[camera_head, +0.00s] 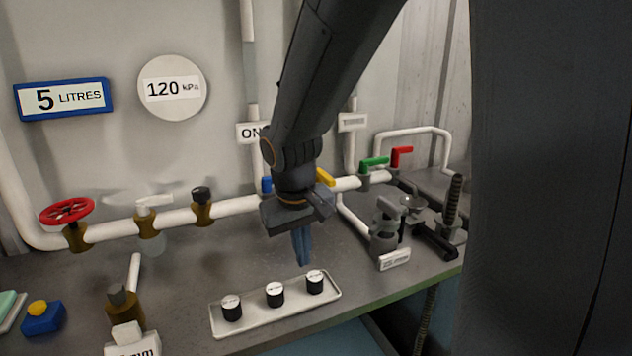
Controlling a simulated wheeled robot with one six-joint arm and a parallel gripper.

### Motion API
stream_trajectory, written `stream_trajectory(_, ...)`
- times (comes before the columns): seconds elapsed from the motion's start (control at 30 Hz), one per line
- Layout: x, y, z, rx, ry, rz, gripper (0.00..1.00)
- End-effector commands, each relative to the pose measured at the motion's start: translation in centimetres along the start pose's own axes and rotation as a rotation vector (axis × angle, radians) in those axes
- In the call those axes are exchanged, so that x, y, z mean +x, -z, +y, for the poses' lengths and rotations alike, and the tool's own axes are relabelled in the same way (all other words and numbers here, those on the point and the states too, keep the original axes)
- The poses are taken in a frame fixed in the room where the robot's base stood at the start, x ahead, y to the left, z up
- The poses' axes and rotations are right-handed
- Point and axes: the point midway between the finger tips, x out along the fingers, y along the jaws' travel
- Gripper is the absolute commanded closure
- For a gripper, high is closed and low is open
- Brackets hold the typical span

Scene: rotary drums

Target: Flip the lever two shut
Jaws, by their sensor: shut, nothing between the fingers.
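Several coloured levers sit on the white pipe (236,207) along the back wall: a blue lever (266,184), a yellow lever (325,177), a green lever (375,162) and a red lever (402,155). My arm hides part of the blue and yellow levers. A sign starting "ON" (249,132) is partly covered by my arm, and another sign (352,121) is too small to read. I cannot tell which lever is two. My gripper (302,260) points down, shut and empty, in front of the pipe and above the bench, apart from the levers.
A tray (222,322) with three black-and-white knobs lies below my gripper. A red handwheel (67,211), a white-handled valve (150,210) and a dark-capped valve (201,203) are left on the pipe. Clamp-like metal parts (388,222) stand right. A large dark panel fills the right side.

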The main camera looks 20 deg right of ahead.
Motion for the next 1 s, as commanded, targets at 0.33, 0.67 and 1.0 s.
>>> stream_trajectory(0.33,-9.0,16.9,4.9,0.088,-0.327,0.223,1.00)
stream_trajectory(0.67,-11.1,18.8,5.8,0.119,-0.376,0.266,1.00)
stream_trajectory(1.0,-9.5,19.1,6.5,0.120,-0.375,0.261,1.00)
